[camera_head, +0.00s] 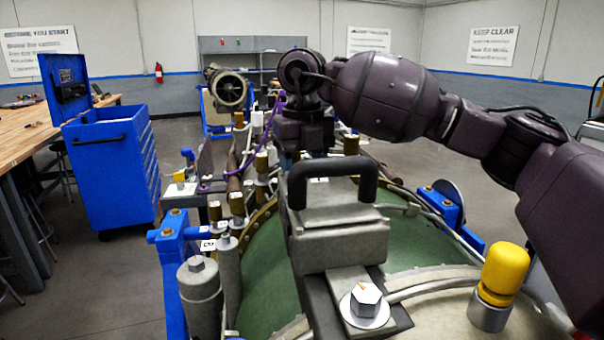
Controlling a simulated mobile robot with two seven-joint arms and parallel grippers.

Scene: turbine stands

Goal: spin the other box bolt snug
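A grey metal box (340,238) with a black loop handle sits on the turbine in the middle of the head view. On its near foot is a silver hex bolt (366,297) on a round washer, with a small orange mark on top. The far foot and any bolt there are hidden behind the box and handle. My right arm comes in from the right, and my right gripper (303,135) points down just beyond the handle. Its fingertips are not clearly seen, so I cannot tell whether it is open or touches anything. My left gripper is not in view.
A yellow-capped fitting (503,272) stands right of the near bolt. Several brass-topped fittings, pipes and a purple cable (262,135) crowd the turbine's far left. Blue stand brackets (175,245) flank it. A blue tool cabinet (115,165) and wooden bench stand at left.

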